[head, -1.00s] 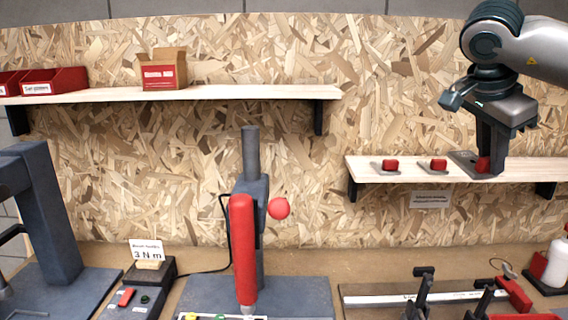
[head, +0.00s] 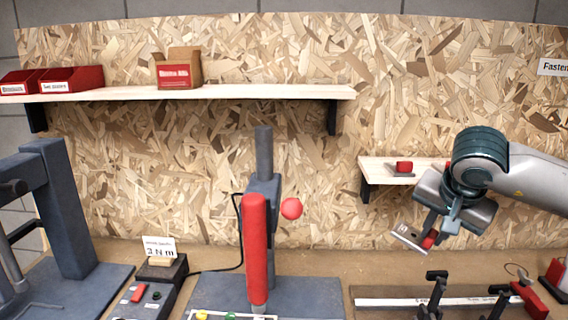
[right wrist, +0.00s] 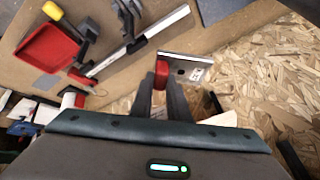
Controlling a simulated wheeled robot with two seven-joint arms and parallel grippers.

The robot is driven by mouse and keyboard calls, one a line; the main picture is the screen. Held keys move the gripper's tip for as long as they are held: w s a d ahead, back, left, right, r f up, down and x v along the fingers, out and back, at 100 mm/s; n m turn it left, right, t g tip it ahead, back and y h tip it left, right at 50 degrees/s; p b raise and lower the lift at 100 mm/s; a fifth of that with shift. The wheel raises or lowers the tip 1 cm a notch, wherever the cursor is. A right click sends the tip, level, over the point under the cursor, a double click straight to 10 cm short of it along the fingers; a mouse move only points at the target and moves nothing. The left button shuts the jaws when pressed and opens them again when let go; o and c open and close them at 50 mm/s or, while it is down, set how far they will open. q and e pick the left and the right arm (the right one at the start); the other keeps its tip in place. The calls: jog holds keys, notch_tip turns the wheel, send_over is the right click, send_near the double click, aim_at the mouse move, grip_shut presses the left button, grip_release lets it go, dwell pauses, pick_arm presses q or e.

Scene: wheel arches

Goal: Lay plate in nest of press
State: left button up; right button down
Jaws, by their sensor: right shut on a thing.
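My right gripper (head: 434,228) is shut on a small grey plate (head: 408,238) by its red knob. The plate is tilted in the air, in front of and below the right shelf. In the right wrist view the plate (right wrist: 186,68) sticks out beyond the fingers (right wrist: 160,84), with a printed label at one end. The press (head: 264,185) stands left of the gripper, with a grey post, a red cylinder and a red ball. Its base (head: 315,292) is cut off by the lower edge, so I cannot make out its nest clearly. My left gripper is out of view.
Another plate with a red knob (head: 403,167) lies on the right shelf (head: 376,172); my arm hides part of that shelf. Dark clamps (head: 436,290) and a metal rail (head: 385,301) lie below the gripper. A control box (head: 150,290) stands left of the press.

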jog(key=s+a+f+n+y, duration=0.2)
jog(key=s+a+f+n, duration=0.1)
jog(key=f, duration=0.5)
jog(key=s+a+f+n+y, duration=0.3)
jog(key=s+a+f+n, duration=0.1)
jog(key=a+f+n, duration=0.2)
jog(key=shift+s+a+f+n+g, duration=0.15)
jog(key=shift+a+f+n+g, duration=0.35)
jog(key=shift+f, duration=0.8)
jog(key=shift+a, duration=0.2)
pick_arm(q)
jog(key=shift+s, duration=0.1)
pick_arm(e)
jog(key=shift+s, duration=0.1)
dwell(0.5)
